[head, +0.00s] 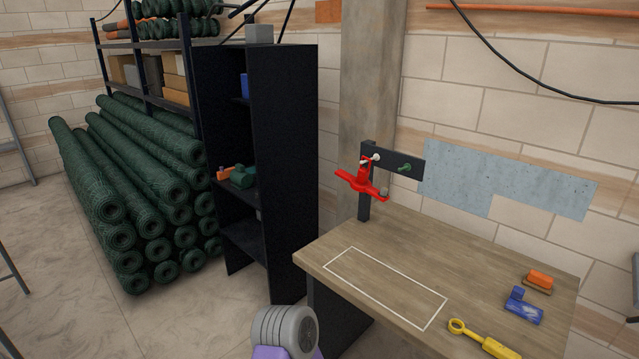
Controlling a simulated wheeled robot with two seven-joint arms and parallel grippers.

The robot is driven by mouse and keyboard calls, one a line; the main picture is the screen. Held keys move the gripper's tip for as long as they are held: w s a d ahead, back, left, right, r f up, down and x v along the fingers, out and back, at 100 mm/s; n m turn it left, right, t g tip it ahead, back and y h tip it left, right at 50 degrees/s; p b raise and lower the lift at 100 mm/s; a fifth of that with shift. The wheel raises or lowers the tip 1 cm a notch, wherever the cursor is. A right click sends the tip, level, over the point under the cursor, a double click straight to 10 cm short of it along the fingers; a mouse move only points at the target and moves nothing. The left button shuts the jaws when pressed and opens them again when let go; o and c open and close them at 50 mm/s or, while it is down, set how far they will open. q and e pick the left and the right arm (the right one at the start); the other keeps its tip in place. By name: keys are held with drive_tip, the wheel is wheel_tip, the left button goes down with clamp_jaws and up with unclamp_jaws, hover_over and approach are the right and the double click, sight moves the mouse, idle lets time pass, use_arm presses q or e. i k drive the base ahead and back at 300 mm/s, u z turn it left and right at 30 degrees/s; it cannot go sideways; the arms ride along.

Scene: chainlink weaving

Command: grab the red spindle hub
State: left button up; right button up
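The red spindle hub (361,183) hangs on a peg of the dark bracket (397,161) at the back left corner of the wooden table (440,250). It has several red arms spreading from its lower part. A green peg on the same bracket, to its right, is free. A grey and purple rounded part at the bottom edge seems to be my own arm. No gripper fingers show in the head view.
A yellow tool (484,340), a blue block (523,306) and an orange block (539,280) lie at the table's right. A white outlined rectangle (386,286) on the tabletop is empty. A dark shelf cabinet (285,170) and stacked green mesh rolls (130,190) stand left.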

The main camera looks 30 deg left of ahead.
sight(361, 182)
drive_tip(key=u, duration=2.35)
drive_tip(key=i, duration=3)
drive_tip(key=z, duration=3.1)
